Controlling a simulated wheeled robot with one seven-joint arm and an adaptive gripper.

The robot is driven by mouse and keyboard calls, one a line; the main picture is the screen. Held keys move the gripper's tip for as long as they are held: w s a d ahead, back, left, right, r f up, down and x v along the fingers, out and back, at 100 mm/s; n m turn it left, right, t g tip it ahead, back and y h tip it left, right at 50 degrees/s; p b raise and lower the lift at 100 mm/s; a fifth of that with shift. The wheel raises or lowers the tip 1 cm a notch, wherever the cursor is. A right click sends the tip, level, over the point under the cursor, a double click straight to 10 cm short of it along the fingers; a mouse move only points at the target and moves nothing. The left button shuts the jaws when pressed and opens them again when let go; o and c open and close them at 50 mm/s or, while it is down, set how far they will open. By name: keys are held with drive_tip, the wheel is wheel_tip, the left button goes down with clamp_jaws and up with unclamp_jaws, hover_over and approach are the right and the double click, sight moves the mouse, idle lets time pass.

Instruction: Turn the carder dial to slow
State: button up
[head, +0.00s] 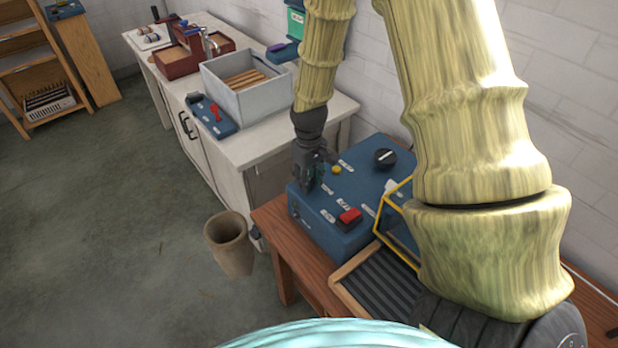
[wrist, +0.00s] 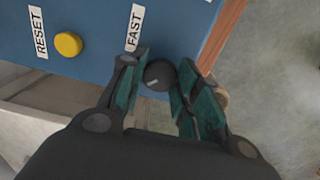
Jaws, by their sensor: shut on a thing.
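The blue machine box (head: 325,228) stands on a brown wooden table. In the wrist view, a small round black dial (wrist: 159,74) with a pale pointer mark sits on its top near the edge. A white FAST label (wrist: 135,28) is beside the dial; no slow label is readable. The pointer mark shows on the lower-left part of the knob in that view. My gripper (head: 308,180) reaches down onto the box, its fingers (wrist: 156,88) shut on the dial from both sides. In the head view the gripper hides this dial.
A yellow button (wrist: 68,44) by the RESET label, a larger black knob (head: 385,157) and a red switch (head: 349,217) are also on the box. A yellow-framed guard (head: 383,222) stands at its right. A brown pot (head: 229,243) stands on the floor at left.

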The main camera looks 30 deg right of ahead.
drive_tip(key=o, duration=1.1)
drive_tip(key=shift+c, duration=0.2)
drive_tip(key=shift+r, duration=0.1)
wheel_tip(320, 180, up, 12)
idle(0.6)
